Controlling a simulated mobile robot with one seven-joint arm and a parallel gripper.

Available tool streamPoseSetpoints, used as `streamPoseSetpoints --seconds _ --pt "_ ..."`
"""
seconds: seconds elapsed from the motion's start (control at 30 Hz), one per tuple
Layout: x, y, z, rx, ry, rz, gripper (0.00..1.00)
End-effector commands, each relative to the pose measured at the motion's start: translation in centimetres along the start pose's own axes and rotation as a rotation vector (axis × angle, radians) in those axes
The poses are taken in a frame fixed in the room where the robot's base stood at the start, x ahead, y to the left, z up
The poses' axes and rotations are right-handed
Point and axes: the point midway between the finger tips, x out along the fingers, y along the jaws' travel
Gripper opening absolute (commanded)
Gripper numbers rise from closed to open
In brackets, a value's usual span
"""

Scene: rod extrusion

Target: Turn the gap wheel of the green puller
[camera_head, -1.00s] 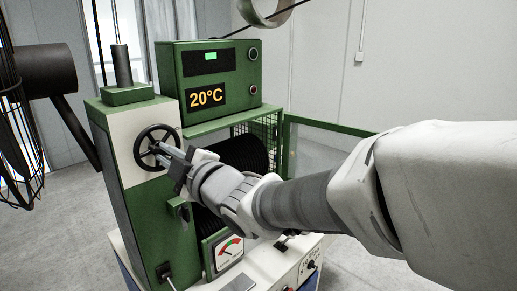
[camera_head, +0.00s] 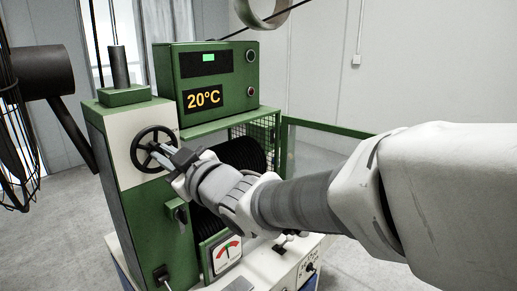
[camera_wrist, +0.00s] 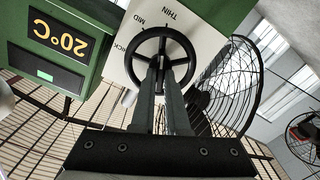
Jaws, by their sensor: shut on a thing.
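The green puller (camera_head: 130,225) stands left of centre, with a black spoked gap wheel (camera_head: 146,147) on its white upper panel. The wheel also shows in the wrist view (camera_wrist: 163,39), with THIN, MID and a partly hidden third label around it. My gripper (camera_head: 161,153) reaches the wheel from the right. In the wrist view its two fingers (camera_wrist: 161,76) are close together at the wheel's middle and shut on it. The fingers hide the hub and lower spokes. A dial gauge (camera_head: 227,253) low on the machine has its needle about upright.
A green box with a 20°C display (camera_head: 204,99) stands behind the wheel. A black caged fan (camera_head: 15,140) is at the left. A green railing (camera_head: 330,127) and mesh guard lie behind my arm. A small lever (camera_head: 164,275) sits below the puller.

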Motion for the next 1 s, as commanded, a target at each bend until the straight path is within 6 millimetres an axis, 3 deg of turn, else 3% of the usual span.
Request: streamPoseSetpoints --seconds 0.7,0.73,0.9,1.0 --pt "-0.01 0.05 0.06 0.09 -0.001 0.0 0.0" --pt "-0.01 0.05 0.06 0.09 -0.001 0.0 0.14" --pt "-0.01 0.05 0.05 0.089 -0.001 0.0 0.42" --pt "0.0 0.04 0.04 0.089 0.0 0.0 0.42"
